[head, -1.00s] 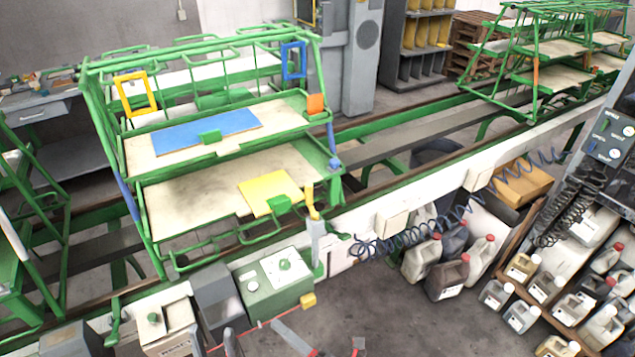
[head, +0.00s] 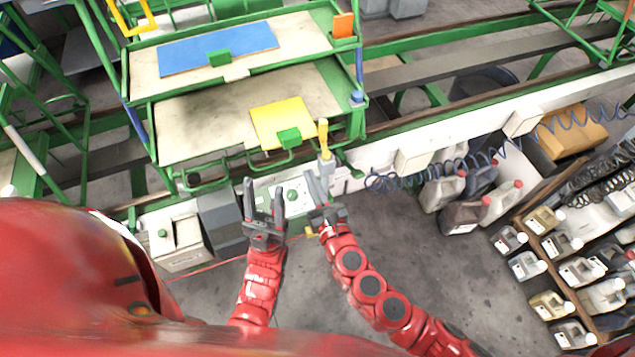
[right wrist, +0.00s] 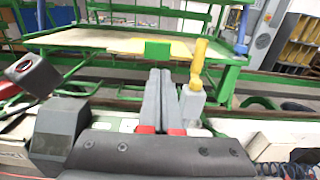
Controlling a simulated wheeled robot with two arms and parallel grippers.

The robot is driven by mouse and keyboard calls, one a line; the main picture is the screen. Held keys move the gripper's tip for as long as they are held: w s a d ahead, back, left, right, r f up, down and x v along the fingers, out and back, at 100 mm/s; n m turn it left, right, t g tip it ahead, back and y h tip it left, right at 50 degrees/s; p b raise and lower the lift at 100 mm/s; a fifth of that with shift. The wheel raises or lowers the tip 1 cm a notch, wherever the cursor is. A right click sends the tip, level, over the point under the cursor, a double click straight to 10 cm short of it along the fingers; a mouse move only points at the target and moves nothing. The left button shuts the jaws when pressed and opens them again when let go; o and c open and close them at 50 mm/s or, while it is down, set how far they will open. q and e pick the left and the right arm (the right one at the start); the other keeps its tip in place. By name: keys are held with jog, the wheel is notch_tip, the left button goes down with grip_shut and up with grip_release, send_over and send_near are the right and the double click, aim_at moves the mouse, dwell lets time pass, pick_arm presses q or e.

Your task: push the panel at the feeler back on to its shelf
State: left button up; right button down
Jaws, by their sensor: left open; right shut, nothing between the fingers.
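A yellow panel (head: 277,118) lies on the lower shelf (head: 200,125) of a green rack. Its front edge reaches slightly past the shelf's front edge, with a green block (head: 289,138) there. Just right of it stands the feeler, a grey post with a yellow top (head: 323,136). My right gripper (head: 318,178) is shut and empty, in front of the rack near the feeler post. In the right wrist view its fingers (right wrist: 157,75) point at the green block; any contact is not clear. My left gripper (head: 264,188) is open and empty, to the left, in front of the rack.
A blue panel (head: 218,48) with a green block lies on the upper shelf. A green-topped box (head: 292,194) and a grey box (head: 221,222) stand below the rack's front. Jugs (head: 463,205) stand at right. The floor between has free room.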

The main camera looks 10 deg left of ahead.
jog(key=p, duration=0.1)
send_near(290, 131)
jog(key=shift+w+a+r, duration=0.25)
jog(key=shift+w+a, duration=0.4)
jog(key=shift+w, duration=0.15)
jog(key=b+x, duration=0.2)
jog(key=x, duration=0.6)
jog(key=shift+d, duration=0.1)
